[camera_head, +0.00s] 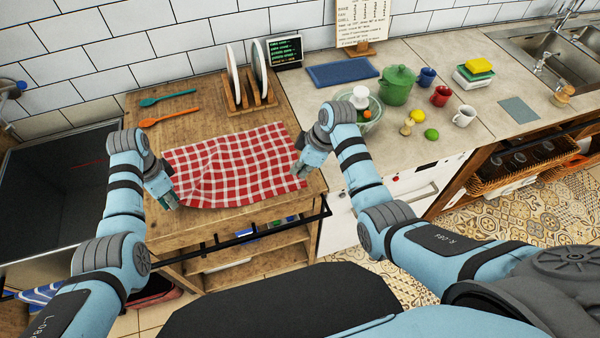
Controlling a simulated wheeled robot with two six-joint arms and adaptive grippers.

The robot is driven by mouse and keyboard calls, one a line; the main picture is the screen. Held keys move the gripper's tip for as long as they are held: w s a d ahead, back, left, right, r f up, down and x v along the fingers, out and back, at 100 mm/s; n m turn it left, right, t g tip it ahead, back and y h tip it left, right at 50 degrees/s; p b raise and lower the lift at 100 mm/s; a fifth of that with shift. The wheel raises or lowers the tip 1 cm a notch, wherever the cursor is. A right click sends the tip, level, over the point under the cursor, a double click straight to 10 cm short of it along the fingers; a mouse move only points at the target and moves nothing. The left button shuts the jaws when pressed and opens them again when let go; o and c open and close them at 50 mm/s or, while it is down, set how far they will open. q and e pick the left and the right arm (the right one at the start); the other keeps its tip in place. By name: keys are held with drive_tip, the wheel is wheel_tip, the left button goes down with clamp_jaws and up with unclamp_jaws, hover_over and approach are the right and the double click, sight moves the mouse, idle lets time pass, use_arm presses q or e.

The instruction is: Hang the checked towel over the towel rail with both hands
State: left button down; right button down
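The red and white checked towel (232,165) lies spread on the wooden counter top, its front edge near the counter's front. My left gripper (172,204) is at the towel's front left corner. My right gripper (297,172) is at the towel's right edge, close to its front right corner. The fingertips of both are small and partly hidden, so I cannot tell whether either is shut on the cloth. The dark towel rail (262,233) runs along the front of the wooden unit, below the counter top, and is empty.
A plate rack (248,98) with plates stands behind the towel. Blue (168,97) and orange (170,117) utensils lie at the back left. A green pot (397,86), a bowl, mugs and fruit stand on the right counter. Open shelves (245,270) lie below the rail.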

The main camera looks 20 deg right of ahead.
drive_tip(key=c, duration=1.2)
unclamp_jaws()
use_arm(q)
drive_tip(key=c, duration=1.8)
unclamp_jaws()
drive_tip(key=shift+o, duration=0.2)
drive_tip(key=o, duration=1.3)
use_arm(e)
drive_tip(key=shift+r+p, duration=0.8)
drive_tip(key=shift+p, duration=0.05)
use_arm(q)
wheel_tip(320, 180, up, 6)
drive_tip(key=shift+f, duration=0.25)
drive_tip(key=shift+f, duration=0.1)
